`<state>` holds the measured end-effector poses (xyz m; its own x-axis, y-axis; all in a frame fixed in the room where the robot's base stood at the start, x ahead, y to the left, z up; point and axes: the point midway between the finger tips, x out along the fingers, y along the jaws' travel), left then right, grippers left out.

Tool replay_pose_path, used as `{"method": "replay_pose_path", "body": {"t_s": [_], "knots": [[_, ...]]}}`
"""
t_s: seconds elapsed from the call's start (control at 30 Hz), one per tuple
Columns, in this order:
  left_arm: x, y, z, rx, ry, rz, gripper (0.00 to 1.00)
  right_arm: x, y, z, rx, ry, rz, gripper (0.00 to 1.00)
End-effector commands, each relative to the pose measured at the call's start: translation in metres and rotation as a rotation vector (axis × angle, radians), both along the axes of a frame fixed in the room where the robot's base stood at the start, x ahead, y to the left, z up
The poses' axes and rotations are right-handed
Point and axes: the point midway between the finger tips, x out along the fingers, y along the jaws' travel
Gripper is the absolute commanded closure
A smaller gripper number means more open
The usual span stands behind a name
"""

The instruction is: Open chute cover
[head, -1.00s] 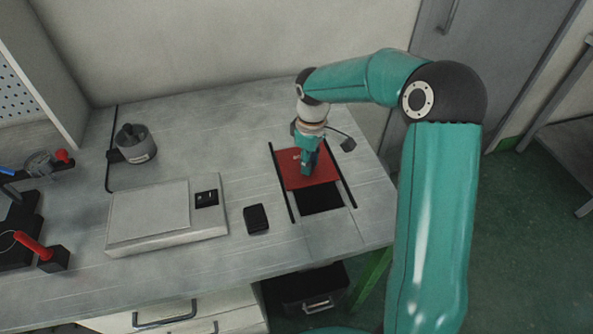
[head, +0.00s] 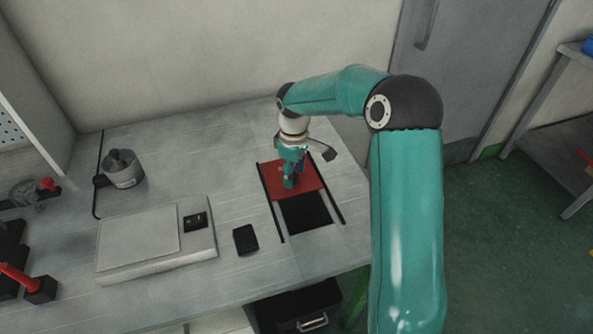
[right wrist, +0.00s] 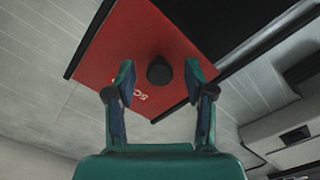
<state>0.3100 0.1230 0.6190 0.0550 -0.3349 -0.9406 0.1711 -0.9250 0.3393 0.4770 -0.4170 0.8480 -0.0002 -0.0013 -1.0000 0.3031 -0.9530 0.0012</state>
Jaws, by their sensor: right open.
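The red chute cover (head: 313,183) lies between two black rails on the bench, over the far part of the chute. The dark chute opening (head: 307,214) shows in front of it, partly uncovered. My right gripper (head: 291,182) points down at the cover. In the right wrist view, the red cover (right wrist: 108,52) has a round black knob (right wrist: 159,71). The open fingers of my right gripper (right wrist: 159,80) stand on either side of the knob, with gaps visible. The black opening (right wrist: 225,22) lies beyond the cover's edge. My left gripper is out of view.
A small black box (head: 245,239) and a flat grey device (head: 140,245) stand left of the chute. A grey round pot (head: 123,169) is at the back left. A wall rises behind.

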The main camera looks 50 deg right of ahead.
Motion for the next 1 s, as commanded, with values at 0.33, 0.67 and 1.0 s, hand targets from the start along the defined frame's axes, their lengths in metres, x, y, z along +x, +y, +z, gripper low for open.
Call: {"method": "replay_pose_path", "body": {"t_s": [0.33,0.67,1.0], "knots": [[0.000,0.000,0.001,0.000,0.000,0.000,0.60,0.001,0.000,0.031,-0.002,-0.005,0.000,0.47],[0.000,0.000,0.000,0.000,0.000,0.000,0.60,-0.001,0.000,0.095,-0.002,-0.005,-0.002,0.47],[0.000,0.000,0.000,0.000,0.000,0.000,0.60,-0.002,0.000,0.119,0.000,0.001,-0.001,0.47]]}}
